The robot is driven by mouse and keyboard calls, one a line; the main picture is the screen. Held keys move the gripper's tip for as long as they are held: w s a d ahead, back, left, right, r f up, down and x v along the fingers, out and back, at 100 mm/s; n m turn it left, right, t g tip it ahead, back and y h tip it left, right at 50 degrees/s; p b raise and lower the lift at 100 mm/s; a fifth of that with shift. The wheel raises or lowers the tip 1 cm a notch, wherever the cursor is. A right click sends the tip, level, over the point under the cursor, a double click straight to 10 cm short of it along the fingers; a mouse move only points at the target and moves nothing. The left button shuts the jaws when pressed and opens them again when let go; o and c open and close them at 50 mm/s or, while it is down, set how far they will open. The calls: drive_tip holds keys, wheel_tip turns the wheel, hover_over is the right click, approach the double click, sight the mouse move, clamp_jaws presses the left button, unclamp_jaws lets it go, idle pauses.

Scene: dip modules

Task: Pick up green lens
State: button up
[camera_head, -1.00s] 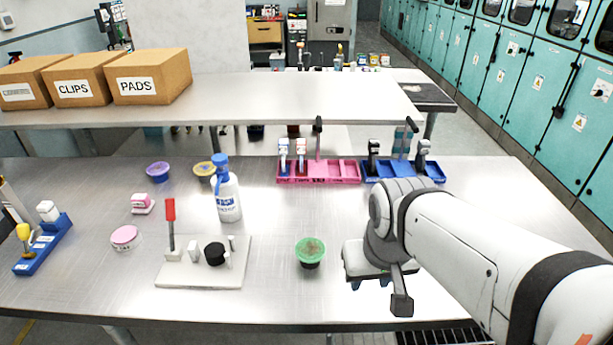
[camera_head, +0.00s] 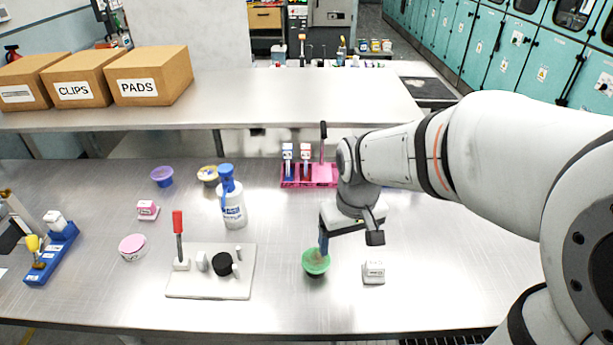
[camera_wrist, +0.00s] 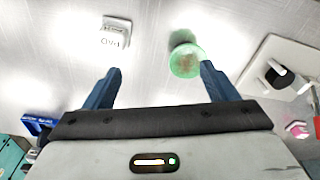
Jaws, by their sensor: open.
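The green lens (camera_head: 316,263) is a small round green-topped piece on the metal table, right of the white board with the red lever. My gripper (camera_head: 324,238) is above and just behind it in the head view, fingers pointing down. In the wrist view the green lens (camera_wrist: 186,61) lies by the tip of the right-hand blue finger, off the middle of the gap. My gripper (camera_wrist: 160,68) is open, with nothing between its fingers. Whether the finger touches the lens cannot be told.
A white labelled block (camera_head: 373,272) stands right of the lens. The white board (camera_head: 210,285) with its red lever (camera_head: 178,222) is to the left. A blue-capped bottle (camera_head: 232,205) and a pink tray (camera_head: 320,175) stand behind. The table's right side is largely clear.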

sight(315, 257)
drive_tip(key=shift+o, duration=0.9)
drive_tip(key=w+a+f+n+g+p, duration=0.1)
drive_tip(key=w+a+p, duration=0.1)
drive_tip(key=a, duration=0.3)
drive_tip(key=shift+w+a+n, duration=0.4)
drive_tip(key=shift+w, duration=0.45)
drive_tip(key=shift+a+f+p, duration=0.1)
drive_tip(key=shift+f+p, duration=0.2)
drive_tip(key=shift+f, duration=0.05)
drive_tip(key=f+p, duration=0.1)
drive_tip(key=f, duration=0.6)
drive_tip(key=shift+w+f+p, duration=0.2)
drive_tip(key=shift+p, duration=0.1)
drive_tip(key=c, duration=1.1)
